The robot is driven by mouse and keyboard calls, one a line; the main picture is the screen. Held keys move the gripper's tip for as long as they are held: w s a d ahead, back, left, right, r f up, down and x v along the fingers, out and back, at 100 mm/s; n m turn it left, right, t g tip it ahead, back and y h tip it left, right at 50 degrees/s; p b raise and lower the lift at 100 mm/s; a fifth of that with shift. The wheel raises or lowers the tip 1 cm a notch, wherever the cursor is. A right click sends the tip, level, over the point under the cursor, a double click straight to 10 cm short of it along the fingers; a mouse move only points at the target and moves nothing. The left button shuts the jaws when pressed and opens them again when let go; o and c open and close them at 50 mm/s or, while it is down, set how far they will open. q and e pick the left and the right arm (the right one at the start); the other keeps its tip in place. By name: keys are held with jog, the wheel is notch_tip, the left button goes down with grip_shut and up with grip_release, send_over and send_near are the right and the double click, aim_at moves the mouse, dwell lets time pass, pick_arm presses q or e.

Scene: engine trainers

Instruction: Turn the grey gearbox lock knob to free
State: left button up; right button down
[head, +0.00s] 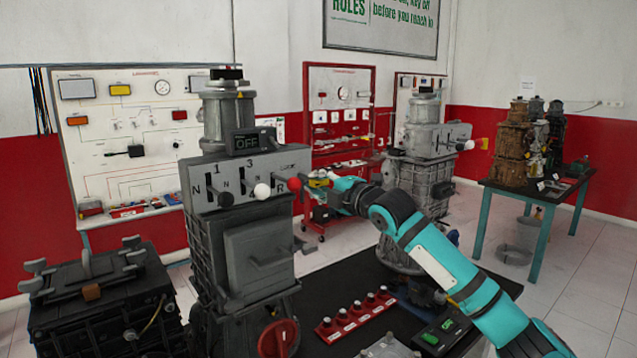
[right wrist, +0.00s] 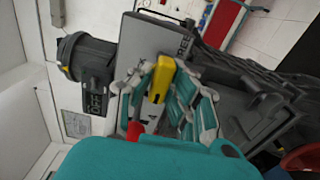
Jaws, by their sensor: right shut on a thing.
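The grey gearbox (head: 240,245) stands upright on the dark bench at centre left. On its upper plate are a black lever ball, a white lever ball (head: 262,191) and a red lever ball (head: 294,184). My right gripper (head: 322,184) is at the plate's right side, just right of the red ball. In the right wrist view the fingers (right wrist: 160,88) are shut on the yellow lock knob (right wrist: 160,76). Lettering that seems to read FREE is beside it; most of the knob's base is hidden. The display (head: 247,142) on top reads OFF. My left gripper is out of view.
A lighter grey gearbox (head: 432,140) stands behind my right arm. A dark unit (head: 95,300) stands at the left.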

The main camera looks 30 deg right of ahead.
jog(key=shift+f, duration=0.25)
jog(key=c, duration=1.3)
grip_release()
jog(key=shift+r, duration=0.2)
jog(key=shift+s+d, duration=0.2)
jog(key=shift+s, duration=2.8)
jog(key=shift+s+d, duration=0.2)
jog(key=shift+s, duration=2.75)
jog(key=shift+f, duration=0.15)
